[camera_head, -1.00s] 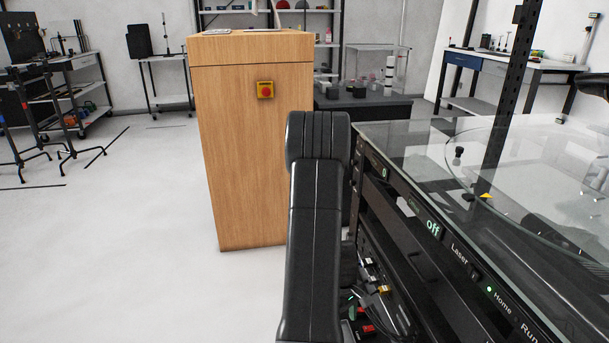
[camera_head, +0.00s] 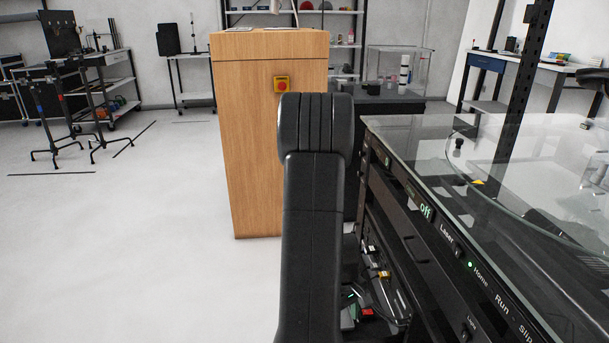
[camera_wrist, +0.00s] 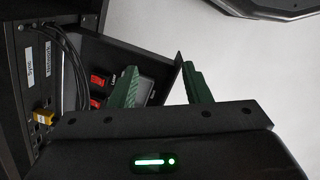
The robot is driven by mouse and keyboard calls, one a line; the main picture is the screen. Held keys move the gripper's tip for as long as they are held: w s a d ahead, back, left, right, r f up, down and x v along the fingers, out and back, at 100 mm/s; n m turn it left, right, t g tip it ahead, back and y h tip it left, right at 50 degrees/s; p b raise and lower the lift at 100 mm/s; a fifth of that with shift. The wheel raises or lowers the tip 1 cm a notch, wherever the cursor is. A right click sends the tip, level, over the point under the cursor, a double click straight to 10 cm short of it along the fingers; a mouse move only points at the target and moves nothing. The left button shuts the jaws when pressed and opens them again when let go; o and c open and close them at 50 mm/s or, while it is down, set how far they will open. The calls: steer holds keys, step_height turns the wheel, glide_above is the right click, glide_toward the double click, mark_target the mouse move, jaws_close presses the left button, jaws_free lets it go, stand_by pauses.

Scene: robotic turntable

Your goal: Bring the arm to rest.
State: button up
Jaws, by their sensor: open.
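My arm (camera_head: 313,220) is folded up in front of the body camera, its dark links standing upright beside the rack. My gripper (camera_wrist: 160,82) shows in the wrist view as two green fingers set apart, open with nothing between them. Its fingers point toward the rack's lower panel with red switches (camera_wrist: 100,82) and cables, which lies behind them in the picture. I cannot tell how far the fingertips are from that panel.
The floor (camera_head: 130,250) on the left is clear; tripod stands are farther back.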

steer(key=s+a+r+m+b, duration=0.1)
steer(key=s+r+b, duration=0.1)
steer(key=s, duration=0.3)
steer(key=s+r+m+b, duration=0.1)
steer(key=s+r+m, duration=0.1)
steer(key=s+r, duration=0.2)
steer(key=shift+s+a+r+m+t+b, duration=0.3)
steer(key=shift+s+a+t+b, duration=0.1)
steer(key=shift+s, duration=0.55)
steer(key=shift+s, duration=0.15)
